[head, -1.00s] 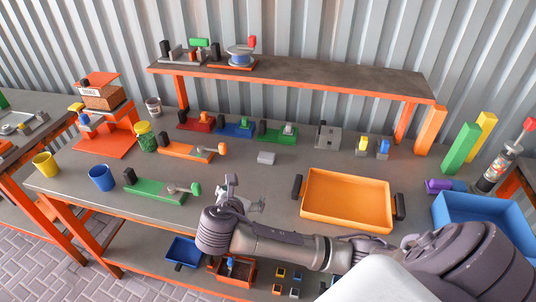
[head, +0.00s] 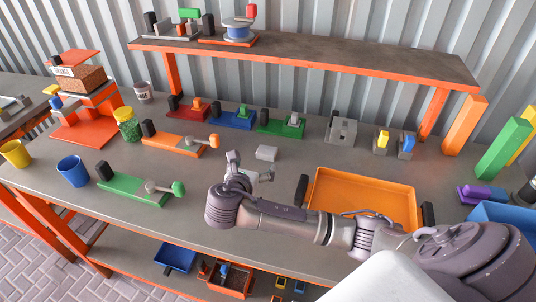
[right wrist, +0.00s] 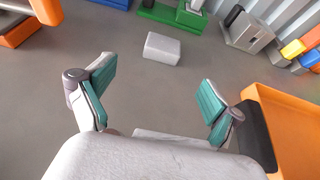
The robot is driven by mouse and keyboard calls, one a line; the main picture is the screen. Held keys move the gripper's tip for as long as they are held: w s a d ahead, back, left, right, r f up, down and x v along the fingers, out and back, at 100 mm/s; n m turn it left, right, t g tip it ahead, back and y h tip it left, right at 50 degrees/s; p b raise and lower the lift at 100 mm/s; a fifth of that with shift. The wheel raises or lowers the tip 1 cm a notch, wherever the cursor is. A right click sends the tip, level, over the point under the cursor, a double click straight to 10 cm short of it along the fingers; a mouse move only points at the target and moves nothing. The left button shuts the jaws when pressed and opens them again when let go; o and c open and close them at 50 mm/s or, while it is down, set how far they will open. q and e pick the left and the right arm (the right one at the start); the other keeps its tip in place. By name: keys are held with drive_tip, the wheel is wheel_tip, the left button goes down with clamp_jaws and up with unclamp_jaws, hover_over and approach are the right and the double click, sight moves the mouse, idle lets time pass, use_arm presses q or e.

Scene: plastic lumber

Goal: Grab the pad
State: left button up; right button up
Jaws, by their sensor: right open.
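The pad looks like the small light grey block (head: 266,153) lying flat on the grey workbench (head: 240,215). In the right wrist view the grey block (right wrist: 162,47) lies beyond and between my fingertips, apart from them. My right gripper (head: 250,172) is open and empty just in front of the block, over the bench. In the right wrist view its two teal-padded fingers (right wrist: 155,85) are spread wide. My left gripper is in no view.
An orange tray (head: 365,175) with dark handles stands right of my right gripper. Red, blue and green fixtures (head: 279,126) line the back. An orange fixture (head: 172,141) and a green one (head: 130,187) stand left. The bench around the block is clear.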

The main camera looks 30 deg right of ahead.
sight(266, 151)
drive_tip(key=x, duration=0.6)
drive_tip(key=shift+w+d, duration=0.15)
drive_tip(key=shift+d, duration=0.05)
drive_tip(key=shift+d+r+x, duration=0.1)
drive_tip(key=shift+r+x, duration=0.05)
drive_tip(key=shift+x, duration=1.15)
drive_tip(key=shift+d+r+x, duration=0.1)
drive_tip(key=shift+x, duration=1.2)
drive_tip(key=c, duration=1.2)
